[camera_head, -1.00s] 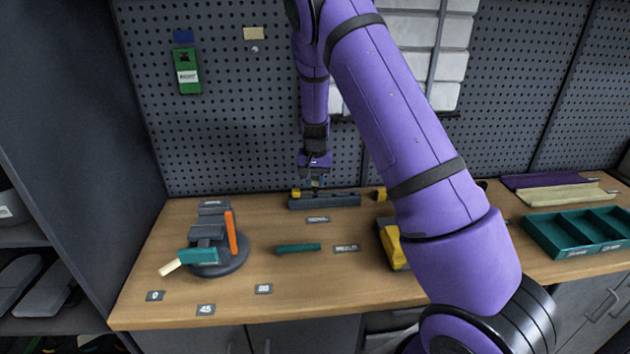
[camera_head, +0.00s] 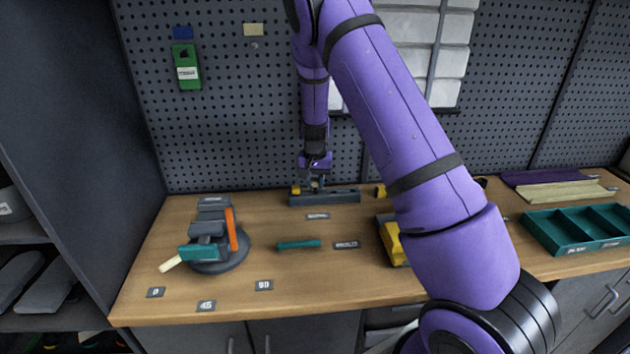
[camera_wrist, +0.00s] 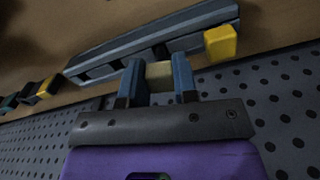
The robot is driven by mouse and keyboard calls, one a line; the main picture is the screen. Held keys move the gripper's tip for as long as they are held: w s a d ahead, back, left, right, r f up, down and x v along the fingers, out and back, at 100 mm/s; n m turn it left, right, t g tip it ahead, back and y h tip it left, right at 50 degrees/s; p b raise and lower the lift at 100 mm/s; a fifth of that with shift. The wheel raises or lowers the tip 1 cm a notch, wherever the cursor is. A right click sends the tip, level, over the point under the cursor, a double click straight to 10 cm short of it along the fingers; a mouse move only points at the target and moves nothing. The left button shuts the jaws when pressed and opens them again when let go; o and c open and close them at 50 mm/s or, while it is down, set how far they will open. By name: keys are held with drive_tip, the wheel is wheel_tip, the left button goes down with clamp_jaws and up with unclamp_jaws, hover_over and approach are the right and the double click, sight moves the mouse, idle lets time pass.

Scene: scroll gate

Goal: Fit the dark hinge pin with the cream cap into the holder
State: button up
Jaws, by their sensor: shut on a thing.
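My gripper (camera_head: 316,184) is over the left half of the grey holder (camera_head: 330,198) at the back of the bench. In the wrist view, my gripper (camera_wrist: 158,76) is shut on the cream cap (camera_wrist: 159,72) of the hinge pin, one blue-grey finger on each side. The dark shaft is not clearly seen. The holder (camera_wrist: 200,22) is a long bar with dark gaps, just beyond the fingertips; I cannot tell whether the pin has entered it. A yellow block (camera_wrist: 220,42) is at one end of the holder, the left end in the head view (camera_head: 295,190).
A round dark fixture (camera_head: 222,262) with teal, cream and orange parts stands at left. A teal bar (camera_head: 298,244) lies mid-bench. A yellow-and-dark object (camera_head: 391,240) is partly behind my arm. A teal tray (camera_head: 540,236) is at right. The pegboard (camera_head: 230,130) rises close behind the holder.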

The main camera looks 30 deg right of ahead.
drive_tip(key=shift+f, duration=0.5)
drive_tip(key=o, duration=1.1)
drive_tip(key=shift+c, duration=0.2)
drive_tip(key=shift+r, duration=0.15)
